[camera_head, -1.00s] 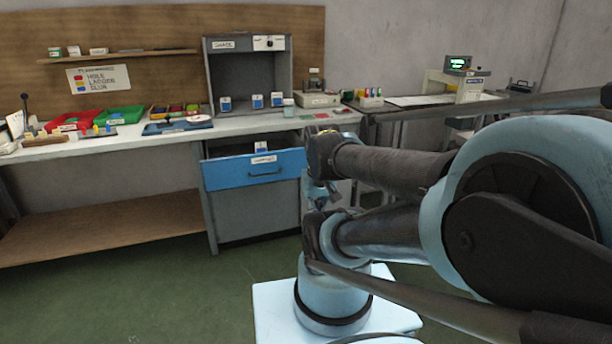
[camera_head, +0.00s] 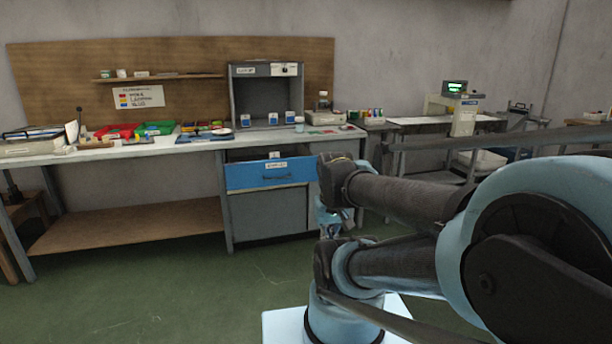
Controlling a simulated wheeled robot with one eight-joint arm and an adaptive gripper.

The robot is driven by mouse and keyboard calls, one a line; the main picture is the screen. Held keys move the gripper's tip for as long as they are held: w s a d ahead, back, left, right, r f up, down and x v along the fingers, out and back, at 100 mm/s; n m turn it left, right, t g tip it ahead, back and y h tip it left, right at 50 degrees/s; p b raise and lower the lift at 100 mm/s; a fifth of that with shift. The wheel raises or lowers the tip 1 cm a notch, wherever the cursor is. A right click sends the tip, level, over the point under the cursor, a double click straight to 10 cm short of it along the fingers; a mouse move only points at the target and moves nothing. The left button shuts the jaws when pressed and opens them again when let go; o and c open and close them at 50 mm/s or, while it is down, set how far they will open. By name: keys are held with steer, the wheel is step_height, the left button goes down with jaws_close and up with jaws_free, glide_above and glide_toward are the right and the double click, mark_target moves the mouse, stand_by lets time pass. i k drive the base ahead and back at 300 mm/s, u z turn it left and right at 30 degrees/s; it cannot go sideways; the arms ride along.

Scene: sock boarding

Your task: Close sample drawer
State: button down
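The sample drawer (camera_head: 267,174) has a blue front with a dark handle and a white label, and sits in the grey cabinet (camera_head: 268,213) under the workbench. It stands pulled out, with its open top showing and a small white labelled item (camera_head: 274,155) inside. My gripper (camera_head: 346,217) shows only in small part beside my folded arm, to the right of the drawer and apart from it. My arm links hide most of it, and whether its fingers are open or shut cannot be seen.
The workbench (camera_head: 190,143) carries red and green bins (camera_head: 155,128), a grey open-fronted box (camera_head: 265,95) and small containers. A side table (camera_head: 415,122) with a machine stands at the right. Green floor (camera_head: 190,285) lies clear before the drawer.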

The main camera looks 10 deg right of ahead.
mark_target(247, 167)
steer(key=u, duration=0.65)
steer(key=i, duration=1)
steer(key=u, duration=0.05)
